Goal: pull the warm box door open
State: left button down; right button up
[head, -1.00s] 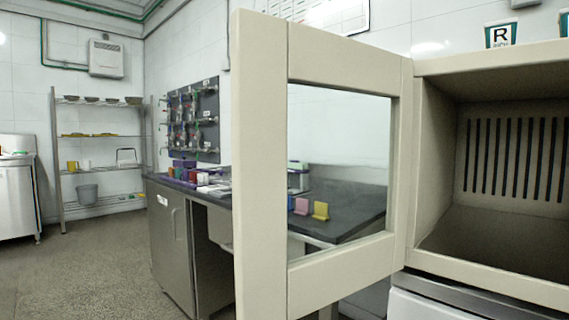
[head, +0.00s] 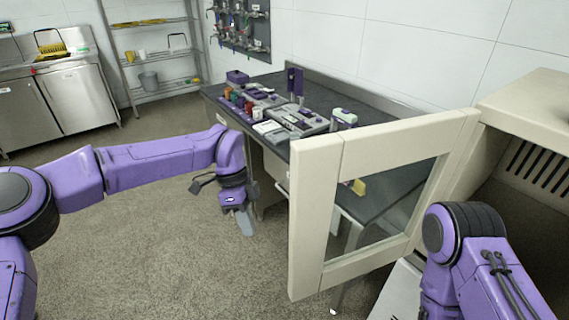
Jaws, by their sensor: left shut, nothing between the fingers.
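The warm box door (head: 317,215) is a beige frame with a clear window. It stands swung wide open, out from the left side of the beige warm box (head: 528,101). The box's inside shows, with a slotted back wall. My left gripper (head: 246,224) points down over the floor, to the left of the door's free edge and apart from it in the picture. Its fingers are shut and empty. My right arm (head: 465,250) is in front of the box opening at the lower right. Its gripper is outside the view.
A dark-topped bench (head: 384,186) runs behind the door, with containers and devices on it. A wire shelf (head: 160,60) and a steel cabinet (head: 75,97) stand at the back left. The floor (head: 150,240) left of the door is clear.

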pick_arm(q)
notch_tip(320, 180, up, 14)
jog(key=w+d+r+n+h+p, duration=0.1)
jog(key=w+d+n+h+p, duration=0.1)
jog(key=n+h, duration=0.2)
jog(key=s+d+f+p, duration=0.4)
jog(key=s+d+f, duration=0.3)
jog(key=f, duration=0.1)
jog(key=shift+f, duration=0.25)
pick_arm(e)
notch_tip(320, 180, up, 9)
jog(key=shift+f, duration=0.1)
